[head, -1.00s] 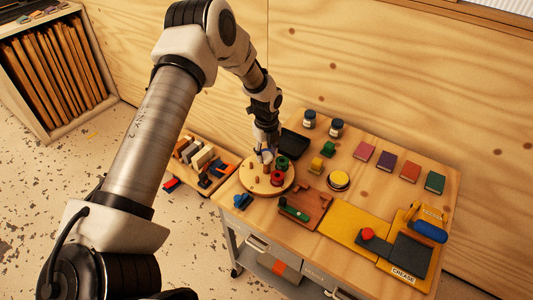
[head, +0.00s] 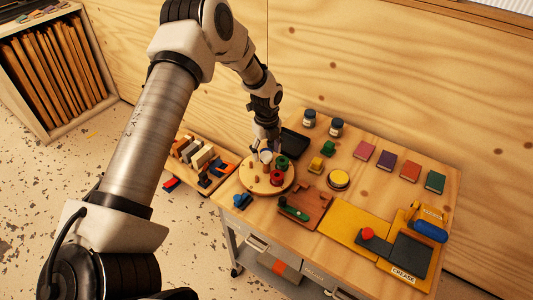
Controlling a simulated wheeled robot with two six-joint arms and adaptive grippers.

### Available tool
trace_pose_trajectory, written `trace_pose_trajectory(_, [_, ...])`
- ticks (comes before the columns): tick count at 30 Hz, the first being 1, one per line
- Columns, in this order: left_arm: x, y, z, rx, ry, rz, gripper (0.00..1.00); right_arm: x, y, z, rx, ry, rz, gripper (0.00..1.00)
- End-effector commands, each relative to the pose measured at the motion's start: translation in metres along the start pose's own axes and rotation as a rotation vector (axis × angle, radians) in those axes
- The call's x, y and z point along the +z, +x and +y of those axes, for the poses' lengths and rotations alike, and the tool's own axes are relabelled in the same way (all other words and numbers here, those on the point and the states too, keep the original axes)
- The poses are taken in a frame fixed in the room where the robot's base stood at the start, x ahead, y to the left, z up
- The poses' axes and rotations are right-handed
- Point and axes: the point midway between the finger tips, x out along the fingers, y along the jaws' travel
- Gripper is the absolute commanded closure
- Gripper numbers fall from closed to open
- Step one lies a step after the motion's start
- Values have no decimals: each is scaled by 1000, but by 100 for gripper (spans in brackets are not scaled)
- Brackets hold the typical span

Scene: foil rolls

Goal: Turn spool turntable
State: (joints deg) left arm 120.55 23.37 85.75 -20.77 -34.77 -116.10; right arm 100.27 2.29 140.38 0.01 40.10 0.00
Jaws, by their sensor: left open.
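The round wooden spool turntable (head: 258,187) sits at the left part of the worktable. Short wooden pegs stand on it. A dark green spool (head: 282,163) and a red spool (head: 277,178) sit on its right side. A pale grey-white piece (head: 266,157) shows at its far side, between my fingers. My left gripper (head: 265,153) reaches down over the far side of the turntable, fingers apart. I cannot tell whether the fingers touch a peg or the pale piece. My right gripper is not in view.
A black tray (head: 295,143) lies just behind the turntable. A brown wooden fixture (head: 308,208) with a green handle stands in front, right of it. A yellow round button (head: 339,180), jars and coloured books lie further right. A blue item (head: 242,201) lies at the left front edge.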

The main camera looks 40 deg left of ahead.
Motion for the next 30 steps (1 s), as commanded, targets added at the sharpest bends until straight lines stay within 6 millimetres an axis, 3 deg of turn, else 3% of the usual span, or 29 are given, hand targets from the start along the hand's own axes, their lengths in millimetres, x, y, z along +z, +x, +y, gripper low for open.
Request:
trace_pose_trajectory(6, [0,-55,-1,-5,0,-1,32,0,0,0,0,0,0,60])
trace_pose_trajectory(12, [0,-95,-1,0,0,0,32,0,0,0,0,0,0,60])
trace_pose_trajectory(17, [-1,-105,0,2,0,2,32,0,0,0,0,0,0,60])
trace_pose_trajectory(30, [0,-105,0,2,0,1,32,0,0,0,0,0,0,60])
